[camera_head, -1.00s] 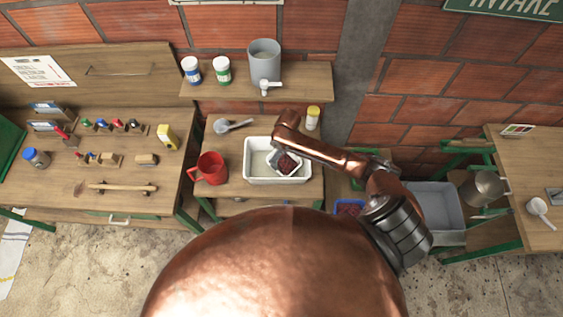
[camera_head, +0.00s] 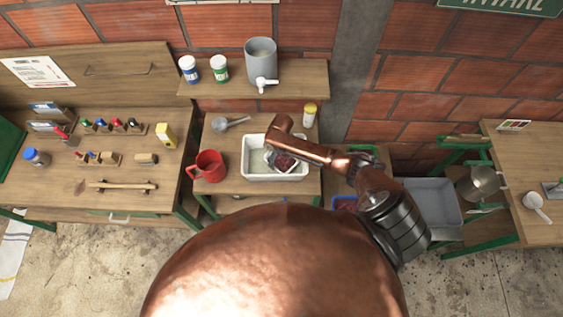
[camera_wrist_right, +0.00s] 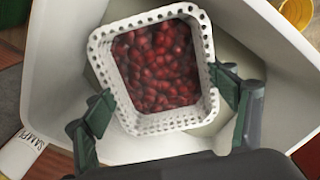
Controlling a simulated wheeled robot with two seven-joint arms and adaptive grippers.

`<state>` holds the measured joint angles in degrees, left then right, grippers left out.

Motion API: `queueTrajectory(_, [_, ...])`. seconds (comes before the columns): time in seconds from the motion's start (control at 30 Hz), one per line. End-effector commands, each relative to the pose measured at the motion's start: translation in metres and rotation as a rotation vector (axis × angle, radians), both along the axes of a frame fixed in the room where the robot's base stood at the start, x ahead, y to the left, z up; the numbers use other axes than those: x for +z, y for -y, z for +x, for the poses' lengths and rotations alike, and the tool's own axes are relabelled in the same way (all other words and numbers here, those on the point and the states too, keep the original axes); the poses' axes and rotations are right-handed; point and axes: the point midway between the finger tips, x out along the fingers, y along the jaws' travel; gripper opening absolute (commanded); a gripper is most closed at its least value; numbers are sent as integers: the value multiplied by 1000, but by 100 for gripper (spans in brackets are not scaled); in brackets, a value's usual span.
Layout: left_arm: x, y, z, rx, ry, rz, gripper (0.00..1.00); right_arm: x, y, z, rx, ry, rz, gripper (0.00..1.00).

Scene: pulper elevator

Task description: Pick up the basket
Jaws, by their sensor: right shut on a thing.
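The basket is white and perforated, filled with dark red cherries. In the right wrist view the basket (camera_wrist_right: 172,123) fills the middle, over the inside of a white tub (camera_wrist_right: 155,148). In the head view the basket (camera_head: 268,156) shows partly within the outline of the tub (camera_head: 247,160), below my copper arm. My right gripper (camera_wrist_right: 165,88) has one dark green finger at each side of the basket and is shut on it. In the head view the right fingers are hard to make out. I cannot tell whether the basket touches the tub's floor. My left gripper is not in view.
A red mug (camera_head: 209,166) stands left of the tub, with a metal scoop (camera_head: 232,123) behind it. A yellow-capped jar (camera_head: 309,115) stands at the back right. A shelf above holds a grey dispenser (camera_head: 261,62). A grey bin (camera_head: 432,200) stands to the right.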

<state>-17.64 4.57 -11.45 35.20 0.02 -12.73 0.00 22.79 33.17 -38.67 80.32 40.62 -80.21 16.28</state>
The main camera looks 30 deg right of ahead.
Motion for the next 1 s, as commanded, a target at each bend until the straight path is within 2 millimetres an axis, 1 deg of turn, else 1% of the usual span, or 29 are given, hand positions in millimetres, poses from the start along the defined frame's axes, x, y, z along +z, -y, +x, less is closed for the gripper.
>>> queueTrajectory(0.03, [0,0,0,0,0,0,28,0,0,0,0,-1,0,71])
queueTrajectory(0.27, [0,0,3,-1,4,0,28,0,0,0,0,0,-1,55])
queueTrajectory(0.5, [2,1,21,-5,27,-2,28,1,1,1,0,1,-1,39])
queueTrajectory(0.67, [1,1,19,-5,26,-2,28,2,1,1,0,2,0,39])
queueTrajectory(0.77, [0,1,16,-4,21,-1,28,11,1,1,0,2,0,39])
queueTrajectory(0.87, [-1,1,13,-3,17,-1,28,27,1,1,2,4,-1,39])
queueTrajectory(1.0, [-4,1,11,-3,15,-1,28,56,1,1,1,4,-1,39])
